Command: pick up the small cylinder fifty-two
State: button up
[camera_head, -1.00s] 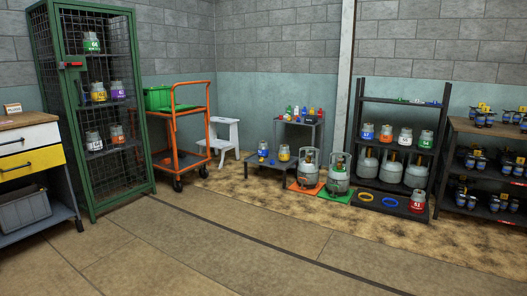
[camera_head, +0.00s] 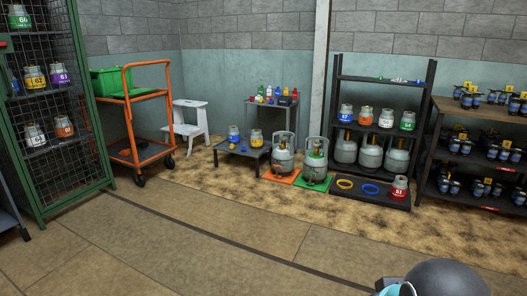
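No label reading fifty-two is legible. A small yellow-banded cylinder (camera_head: 256,138) and a small blue-banded cylinder (camera_head: 234,133) stand on the low grey table (camera_head: 228,150), their numbers too small to read. Small cylinders with blue (camera_head: 346,113), orange (camera_head: 366,116), white (camera_head: 386,118) and green (camera_head: 407,121) bands stand on the black rack. A red cylinder (camera_head: 399,189), apparently marked 51, stands on the rack's base tray. The green cage holds small cylinders, including a yellow one (camera_head: 34,78) that looks marked 62. My gripper's fingers are out of view; only part of my arm shows at bottom right.
An orange cart (camera_head: 155,94) with a green crate (camera_head: 113,81) and a white step stool (camera_head: 186,128) stand left of the low table. A shelf (camera_head: 488,108) stands right. The middle floor is clear.

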aim_at(233, 133)
jog(key=u, duration=0.35)
jog(key=i, duration=2.15)
jog(key=u, duration=0.6)
jog(key=i, duration=3.7)
jog(key=z, duration=0.05)
